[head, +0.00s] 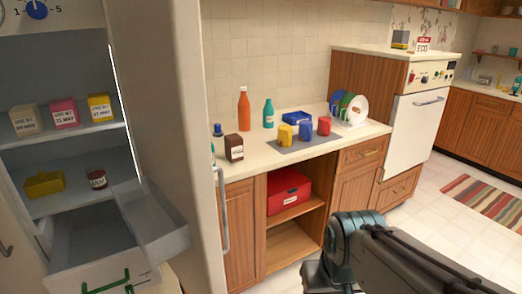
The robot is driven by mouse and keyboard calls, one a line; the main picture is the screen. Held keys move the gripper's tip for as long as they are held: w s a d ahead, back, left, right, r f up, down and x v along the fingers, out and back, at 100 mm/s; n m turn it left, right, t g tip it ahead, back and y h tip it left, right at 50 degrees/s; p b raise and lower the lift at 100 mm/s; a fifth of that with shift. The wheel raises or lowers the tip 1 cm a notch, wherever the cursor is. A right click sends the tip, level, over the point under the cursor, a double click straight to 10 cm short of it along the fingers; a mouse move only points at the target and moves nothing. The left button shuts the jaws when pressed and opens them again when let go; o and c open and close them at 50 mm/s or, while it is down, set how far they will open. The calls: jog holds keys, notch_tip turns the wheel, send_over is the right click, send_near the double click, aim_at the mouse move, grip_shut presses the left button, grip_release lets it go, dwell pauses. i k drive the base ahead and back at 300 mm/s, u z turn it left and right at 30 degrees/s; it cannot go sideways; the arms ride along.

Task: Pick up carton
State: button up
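Several box-shaped packages could be the carton, and I cannot tell which one is meant. A beige carton (26,119), a pink carton (64,113) and a yellow carton (100,107) stand in a row on the upper shelf of the open fridge at the left. A dark brown box (234,147) with a pale label stands on the counter just right of the fridge. My arm shows at the lower right, well apart from these packages. I cannot make out my gripper's fingers in this view.
A yellow tub (44,184) and a dark red jar (96,179) sit on the lower fridge shelf. A fridge drawer (106,269) is pulled out. Bottles, cups on a grey mat (297,146) and a dish rack occupy the counter (345,140).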

aim_at(234, 145)
jog(key=k, duration=0.25)
jog(key=z, duration=0.95)
jog(key=i, duration=1.55)
jog(key=u, duration=1)
jog(key=i, duration=0.9)
jog(key=u, duration=1.15)
jog(key=i, duration=0.35)
jog(key=u, duration=0.25)
